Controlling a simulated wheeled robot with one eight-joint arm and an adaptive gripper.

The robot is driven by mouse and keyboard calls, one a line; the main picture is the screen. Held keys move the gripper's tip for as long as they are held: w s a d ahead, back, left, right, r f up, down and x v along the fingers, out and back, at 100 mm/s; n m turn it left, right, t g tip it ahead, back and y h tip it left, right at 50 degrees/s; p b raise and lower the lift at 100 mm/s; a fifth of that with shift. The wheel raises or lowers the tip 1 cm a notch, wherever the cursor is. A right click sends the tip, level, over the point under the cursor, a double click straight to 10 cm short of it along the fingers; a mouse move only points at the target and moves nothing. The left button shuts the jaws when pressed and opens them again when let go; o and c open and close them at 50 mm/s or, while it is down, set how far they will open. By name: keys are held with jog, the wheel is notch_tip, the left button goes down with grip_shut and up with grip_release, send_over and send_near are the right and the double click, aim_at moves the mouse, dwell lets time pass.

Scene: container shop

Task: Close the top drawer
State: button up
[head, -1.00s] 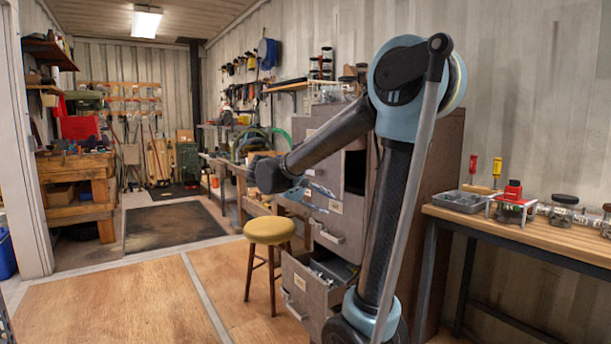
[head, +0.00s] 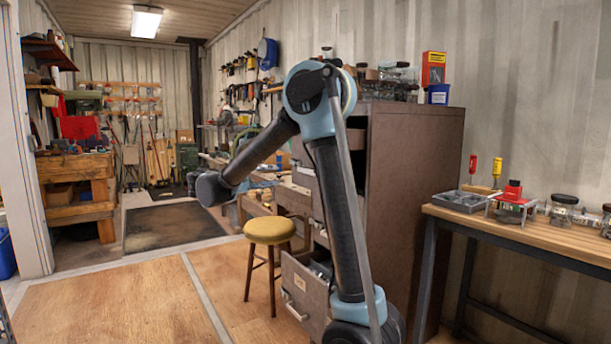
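The tall brown cabinet (head: 412,200) stands right of centre, its drawer side facing left. A low drawer (head: 303,290) is pulled out, with a pale handle and items inside. Parts of higher drawer fronts (head: 302,178) show left of my upper arm. My arm covers much of them, so I cannot tell how far the top drawer stands out. My forearm reaches left and down, ending in a dark wrist (head: 208,189) in front of the workbench, left of the cabinet and apart from it in the picture. My gripper's fingers cannot be made out.
A yellow-topped stool (head: 269,231) stands just left of the open low drawer. A wooden bench (head: 520,230) with a grey tray (head: 461,201) and jars is at the right. A red box (head: 433,68) and a blue container (head: 438,94) stand on the cabinet. The floor at left is clear.

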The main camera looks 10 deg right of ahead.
aim_at(305, 171)
jog(key=x, duration=1.6)
jog(key=shift+s+d, duration=0.1)
grip_shut()
